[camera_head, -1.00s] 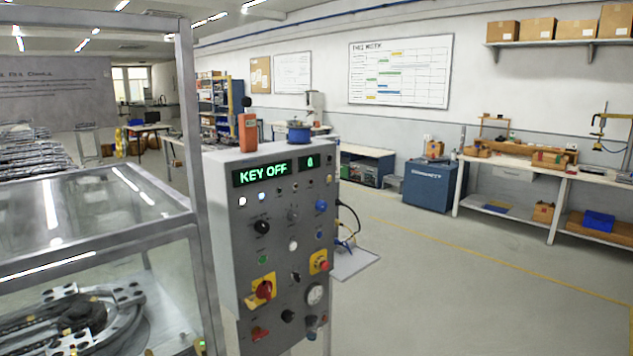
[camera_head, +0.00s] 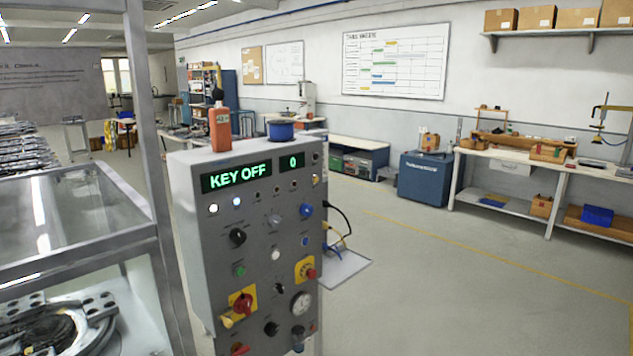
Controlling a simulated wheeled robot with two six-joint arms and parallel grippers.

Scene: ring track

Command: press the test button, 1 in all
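A grey control panel (camera_head: 255,235) stands upright at the middle of the view. Its green display (camera_head: 236,178) reads KEY OFF, and a small display (camera_head: 293,161) beside it reads 0. The face carries a blue button or knob (camera_head: 306,210), a green button (camera_head: 239,270), a white button (camera_head: 276,254), a black knob (camera_head: 237,237), a red rotary switch (camera_head: 242,303) on a yellow plate and a red button (camera_head: 310,273) on another. The labels are too small to read, so I cannot tell which is the test button. Neither gripper is in view.
A glass-sided, metal-framed enclosure (camera_head: 80,235) stands close on the left. An orange device (camera_head: 220,128) and a blue spool (camera_head: 281,130) sit on the panel's top. The floor (camera_head: 450,280) to the right is clear.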

